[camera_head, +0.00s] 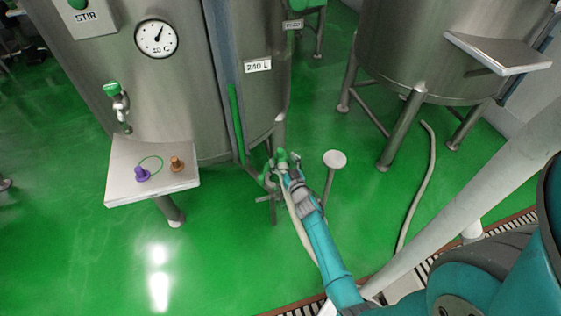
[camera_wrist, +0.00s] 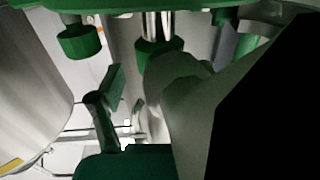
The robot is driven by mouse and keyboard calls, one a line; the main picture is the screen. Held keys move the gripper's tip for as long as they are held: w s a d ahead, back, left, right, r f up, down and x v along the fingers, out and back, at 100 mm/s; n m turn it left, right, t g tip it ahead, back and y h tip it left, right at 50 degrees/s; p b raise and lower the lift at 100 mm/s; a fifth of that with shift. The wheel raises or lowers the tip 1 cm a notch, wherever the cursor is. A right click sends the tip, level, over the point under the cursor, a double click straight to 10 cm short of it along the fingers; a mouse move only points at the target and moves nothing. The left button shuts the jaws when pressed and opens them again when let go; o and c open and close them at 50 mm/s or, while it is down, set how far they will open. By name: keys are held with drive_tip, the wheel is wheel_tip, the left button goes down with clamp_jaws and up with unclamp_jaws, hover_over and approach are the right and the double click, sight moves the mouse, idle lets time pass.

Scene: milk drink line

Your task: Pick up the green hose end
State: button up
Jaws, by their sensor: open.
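My gripper (camera_head: 279,170) reaches the outlet area at the foot of the left steel tank (camera_head: 180,100) in the head view. It is open. Green parts (camera_head: 282,156) show right at its tip, and I cannot tell the green hose end from the valve fittings there. A pale hose (camera_head: 299,222) hangs down from this spot along my arm. In the wrist view a thick grey-green piece (camera_wrist: 172,75) lies close in front, below a green collar (camera_wrist: 155,55). A large black shape hides the right side, and my fingertips do not show clearly.
A small shelf (camera_head: 125,180) on the tank holds a purple piece (camera_head: 142,174) and an orange-brown piece (camera_head: 177,164). A round-topped stand (camera_head: 334,159) is just right of my gripper. Another pale hose (camera_head: 421,190) lies on the floor near the right tank (camera_head: 425,50).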

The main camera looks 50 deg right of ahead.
drive_tip(key=shift+x, duration=1.2)
clamp_jaws()
drive_tip(key=shift+r, duration=0.1)
